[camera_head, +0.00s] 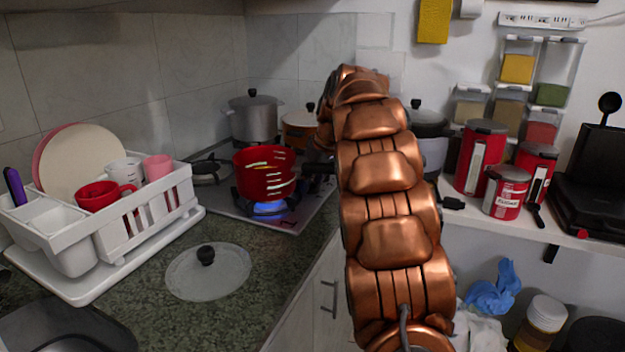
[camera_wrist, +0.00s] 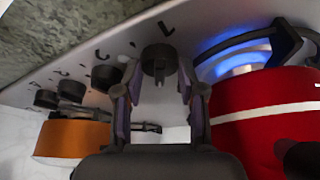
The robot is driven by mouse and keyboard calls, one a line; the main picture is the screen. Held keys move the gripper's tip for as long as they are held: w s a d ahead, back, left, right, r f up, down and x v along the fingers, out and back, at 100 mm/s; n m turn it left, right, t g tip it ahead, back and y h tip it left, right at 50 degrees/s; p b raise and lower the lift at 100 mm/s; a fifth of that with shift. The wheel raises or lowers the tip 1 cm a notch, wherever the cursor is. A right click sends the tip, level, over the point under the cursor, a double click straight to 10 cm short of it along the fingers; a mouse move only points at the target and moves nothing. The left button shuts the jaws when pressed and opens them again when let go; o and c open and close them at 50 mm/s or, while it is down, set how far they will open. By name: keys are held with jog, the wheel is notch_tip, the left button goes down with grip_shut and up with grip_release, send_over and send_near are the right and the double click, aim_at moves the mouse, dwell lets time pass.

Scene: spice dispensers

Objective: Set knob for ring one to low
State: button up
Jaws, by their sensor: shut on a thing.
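In the wrist view, my gripper (camera_wrist: 158,88) has its two fingers on either side of a dark round stove knob (camera_wrist: 159,62) and is shut on it. A letter L is printed on the panel beside this knob. Several other dark knobs (camera_wrist: 73,89) line the pale panel to the left, with letters beside them. A blue flame (camera_wrist: 240,58) burns at the ring near the held knob, by a red pot (camera_wrist: 265,115). In the head view, the red pot (camera_head: 264,174) sits over the blue flame (camera_head: 269,209). My arm hides the gripper and knobs there.
A glass lid (camera_head: 209,272) lies on the counter, left of the stove. A white dish rack (camera_head: 120,235) stands farther left. A grey pot (camera_head: 252,118) and an orange pot (camera_head: 299,125) stand at the back. Red canisters (camera_head: 482,160) fill the shelf right of my arm.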

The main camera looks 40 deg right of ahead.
jog(key=o, duration=1.1)
jog(key=shift+f, duration=0.2)
jog(key=shift+d+n+y+b, duration=0.15)
jog(key=shift+n+y+b, duration=0.2)
jog(key=shift+n, duration=0.15)
jog(key=shift+r+n+y, duration=0.15)
jog(key=shift+n+y, duration=0.1)
jog(key=shift+n, duration=0.65)
jog(key=shift+r+n+g+p, duration=0.3)
jog(key=shift+p, duration=0.3)
jog(key=shift+n+p, duration=0.4)
jog(key=shift+p, duration=0.35)
jog(key=shift+f+y+p, duration=0.25)
jog(key=shift+y+p, duration=0.05)
jog(key=shift+p, duration=0.25)
